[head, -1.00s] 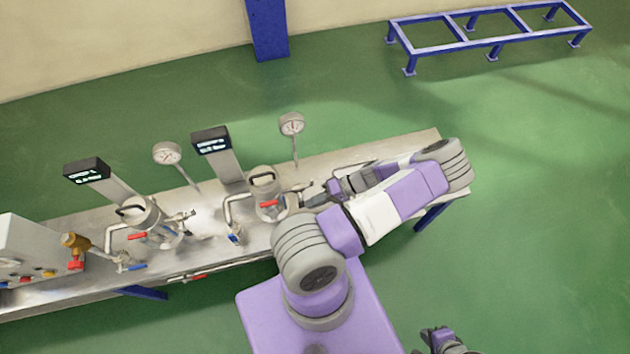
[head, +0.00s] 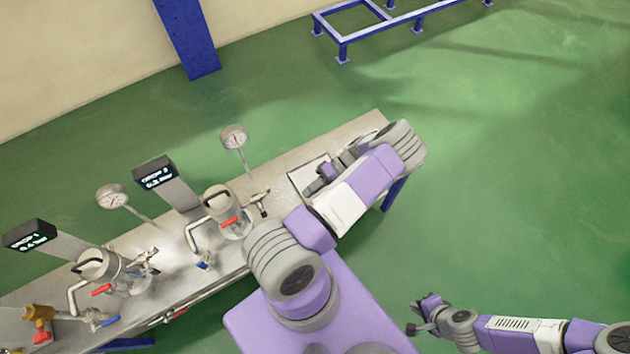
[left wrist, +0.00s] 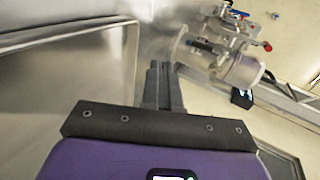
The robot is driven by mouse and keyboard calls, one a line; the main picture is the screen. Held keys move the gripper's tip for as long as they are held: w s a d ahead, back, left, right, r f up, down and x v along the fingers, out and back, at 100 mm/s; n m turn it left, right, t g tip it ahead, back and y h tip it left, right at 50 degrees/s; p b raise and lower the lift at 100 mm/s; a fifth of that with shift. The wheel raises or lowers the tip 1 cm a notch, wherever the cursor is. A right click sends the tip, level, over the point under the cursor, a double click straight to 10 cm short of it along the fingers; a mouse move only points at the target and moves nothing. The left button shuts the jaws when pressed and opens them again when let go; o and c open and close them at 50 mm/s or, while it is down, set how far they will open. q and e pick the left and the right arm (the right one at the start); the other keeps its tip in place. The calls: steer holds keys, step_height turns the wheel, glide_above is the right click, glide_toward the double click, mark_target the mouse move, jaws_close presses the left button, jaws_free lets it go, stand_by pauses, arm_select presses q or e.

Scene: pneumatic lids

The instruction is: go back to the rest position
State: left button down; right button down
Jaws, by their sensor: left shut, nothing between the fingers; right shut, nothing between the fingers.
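My left gripper (head: 320,176) is over the right end of the steel bench (head: 349,128), to the right of the nearer lidded vessel. Its arm hides part of it. In the left wrist view its fingers (left wrist: 162,80) are together and empty, and a vessel (left wrist: 232,62) shows ahead to the right, apart from them. My right gripper (head: 418,316) is at the lower right over the green floor, clear of the bench, with nothing held. It is small in the picture and shut.
Two lidded vessels (head: 228,212) (head: 100,268) with red and blue valve handles stand on the bench. Gauges (head: 234,138) (head: 112,196) and displays (head: 154,172) (head: 30,235) rise behind them. A blue frame (head: 372,22) stands at the back. The floor at right is open.

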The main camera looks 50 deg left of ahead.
arm_select(q)
steer(key=shift+w+d, duration=0.1)
steer(key=shift+w, duration=0.6)
